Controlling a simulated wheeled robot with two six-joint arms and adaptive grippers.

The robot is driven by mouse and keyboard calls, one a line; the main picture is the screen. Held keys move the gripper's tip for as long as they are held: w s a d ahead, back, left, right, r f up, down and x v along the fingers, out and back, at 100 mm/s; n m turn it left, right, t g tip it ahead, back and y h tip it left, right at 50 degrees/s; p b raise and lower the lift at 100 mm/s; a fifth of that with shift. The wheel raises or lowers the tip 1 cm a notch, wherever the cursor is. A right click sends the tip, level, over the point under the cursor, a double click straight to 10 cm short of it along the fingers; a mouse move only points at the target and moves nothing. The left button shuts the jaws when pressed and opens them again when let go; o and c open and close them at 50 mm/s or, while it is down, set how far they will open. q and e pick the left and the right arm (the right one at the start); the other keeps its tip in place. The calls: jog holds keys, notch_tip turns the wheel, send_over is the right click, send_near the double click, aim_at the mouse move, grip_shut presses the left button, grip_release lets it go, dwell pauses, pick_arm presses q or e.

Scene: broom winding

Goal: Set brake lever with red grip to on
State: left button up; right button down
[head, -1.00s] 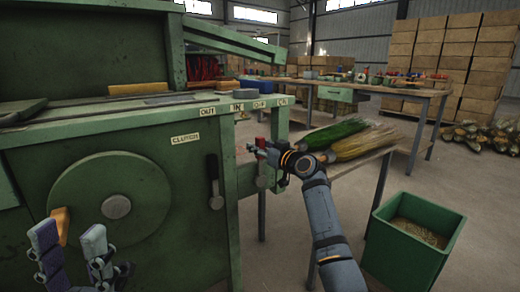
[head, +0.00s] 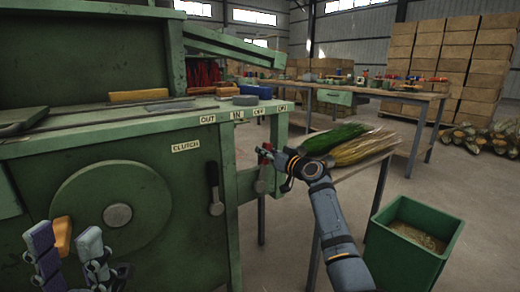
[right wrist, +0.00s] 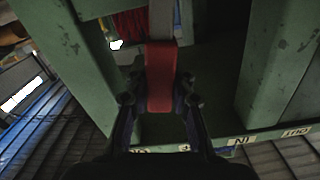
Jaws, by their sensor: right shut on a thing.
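The brake lever with the red grip (head: 265,154) stands on the green machine's right end, beside the OFF and ON labels. It looks nearly upright, leaning slightly right, with its round pivot end (head: 261,186) below. My right gripper (head: 264,151) is shut on the red grip, reaching in from the right. In the right wrist view the red grip (right wrist: 160,75) lies between my two fingers, with the grey lever shaft beyond it. My left gripper (head: 68,250) is open and empty at the lower left, in front of the machine's round disc. The fingers partly hide the red grip in the head view.
A table with green and straw-coloured broom bundles (head: 362,148) stands to the right. A green bin (head: 415,245) is on the floor at the lower right.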

jog(key=shift+w+d+f+m, duration=0.35)
jog(key=shift+w+d+m, duration=0.25)
jog(key=shift+d+m, duration=0.3)
jog(key=shift+a, duration=0.1)
jog(key=c, duration=1.1)
grip_release()
